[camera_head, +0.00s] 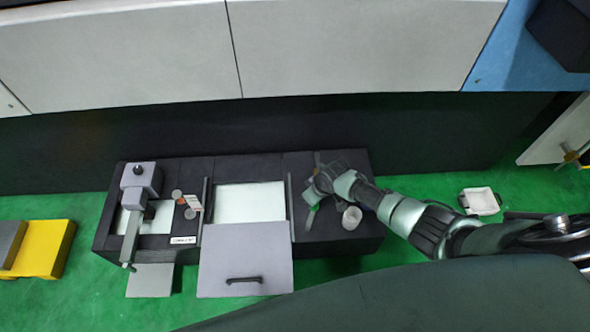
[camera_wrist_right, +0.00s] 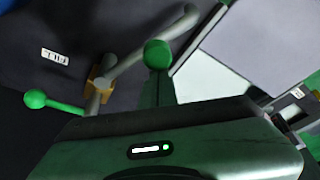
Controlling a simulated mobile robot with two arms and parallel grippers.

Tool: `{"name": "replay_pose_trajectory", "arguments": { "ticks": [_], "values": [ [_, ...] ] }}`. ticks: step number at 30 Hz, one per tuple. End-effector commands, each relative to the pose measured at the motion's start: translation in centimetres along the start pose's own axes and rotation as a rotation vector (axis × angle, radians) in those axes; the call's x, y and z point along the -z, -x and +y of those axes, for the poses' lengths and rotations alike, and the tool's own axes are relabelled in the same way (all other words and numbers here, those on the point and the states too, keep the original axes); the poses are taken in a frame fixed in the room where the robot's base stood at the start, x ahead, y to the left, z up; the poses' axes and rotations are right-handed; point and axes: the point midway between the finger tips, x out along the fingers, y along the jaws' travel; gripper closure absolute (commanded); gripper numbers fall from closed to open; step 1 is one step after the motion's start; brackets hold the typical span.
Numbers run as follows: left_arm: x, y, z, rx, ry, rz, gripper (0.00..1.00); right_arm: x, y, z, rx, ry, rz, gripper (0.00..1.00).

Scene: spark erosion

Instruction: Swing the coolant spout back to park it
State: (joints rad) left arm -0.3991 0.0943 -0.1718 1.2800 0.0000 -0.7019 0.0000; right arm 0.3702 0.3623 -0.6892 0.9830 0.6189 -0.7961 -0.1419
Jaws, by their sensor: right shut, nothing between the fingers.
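The coolant spout (camera_wrist_right: 145,48) shows in the right wrist view as a grey tube running from a brass-coloured block (camera_wrist_right: 100,85) toward the upper right. A lever with a green ball knob (camera_wrist_right: 35,98) reaches left from that block. A second green ball (camera_wrist_right: 157,53) shows just at the end of my right fingers; I cannot tell if they touch it. My right gripper (camera_head: 322,182) is shut and empty, over the right part of the black bench in the head view, where it hides most of the spout. My left gripper is not in view.
The black bench (camera_head: 340,240) has a grey panel with a handle (camera_head: 245,265) at its middle and a grey device (camera_head: 143,180) on its left. A yellow block (camera_head: 50,250) lies on the green floor.

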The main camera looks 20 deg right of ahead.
Motion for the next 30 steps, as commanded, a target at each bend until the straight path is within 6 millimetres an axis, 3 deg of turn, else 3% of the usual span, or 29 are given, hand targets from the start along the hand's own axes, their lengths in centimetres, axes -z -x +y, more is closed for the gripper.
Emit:
{"name": "replay_pose_trajectory", "arguments": {
  "ticks": [6, 30],
  "values": [
    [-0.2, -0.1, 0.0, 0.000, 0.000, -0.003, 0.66, -1.8, 0.6, 0.7, 0.055, 0.161, -0.003, 1.00],
    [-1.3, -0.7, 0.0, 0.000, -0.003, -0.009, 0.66, -3.9, 1.2, 2.1, 0.053, 0.155, -0.006, 1.00]
  ]
}}
